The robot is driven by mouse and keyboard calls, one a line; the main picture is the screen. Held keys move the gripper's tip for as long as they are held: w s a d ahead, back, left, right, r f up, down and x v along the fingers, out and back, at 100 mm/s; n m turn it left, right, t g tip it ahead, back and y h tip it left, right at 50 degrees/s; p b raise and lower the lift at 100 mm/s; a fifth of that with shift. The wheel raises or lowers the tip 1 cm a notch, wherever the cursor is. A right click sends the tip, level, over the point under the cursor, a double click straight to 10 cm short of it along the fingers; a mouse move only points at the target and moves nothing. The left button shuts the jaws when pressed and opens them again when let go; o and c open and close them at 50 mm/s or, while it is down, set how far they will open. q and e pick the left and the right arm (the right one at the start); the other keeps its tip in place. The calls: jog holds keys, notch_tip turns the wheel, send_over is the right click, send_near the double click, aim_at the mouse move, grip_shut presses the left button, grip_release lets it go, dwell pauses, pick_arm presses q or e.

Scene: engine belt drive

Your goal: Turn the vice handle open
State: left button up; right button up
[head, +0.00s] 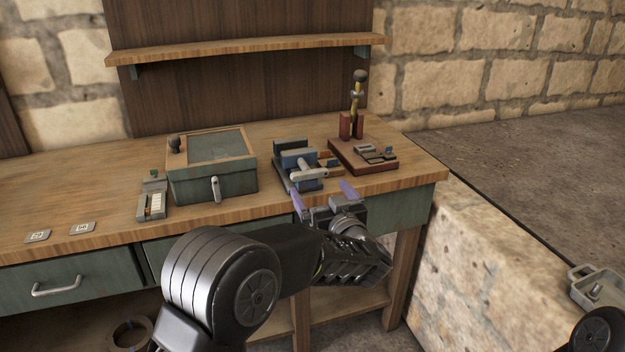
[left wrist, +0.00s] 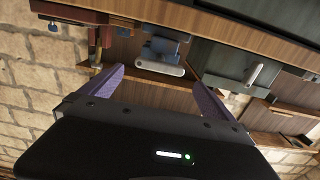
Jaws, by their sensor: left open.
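The blue and grey vice (head: 297,158) stands near the front edge of the wooden workbench. Its pale grey handle (head: 310,174) points to the right across its front. In the left wrist view the vice (left wrist: 163,47) is upside down, with the handle (left wrist: 160,70) lying level between my fingers in the picture. My left gripper (head: 323,198) is open, with purple fingers apart just in front of the bench edge and vice. In the wrist view the left gripper (left wrist: 160,93) is empty; I cannot tell whether it touches the handle. My right gripper is out of the picture.
A green box (head: 238,183) with a latch stands left of the vice. A dark red block stand (head: 345,160) with upright tools is close on its right. A small grey holder (head: 151,205) and two tags are farther left. A grey tray (head: 583,292) is at lower right.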

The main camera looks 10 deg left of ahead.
aim_at(311, 176)
pick_arm(q)
jog(key=x, duration=0.6)
jog(key=shift+w+a, duration=0.1)
jog(key=shift+w, duration=0.05)
jog(key=c, duration=1.1)
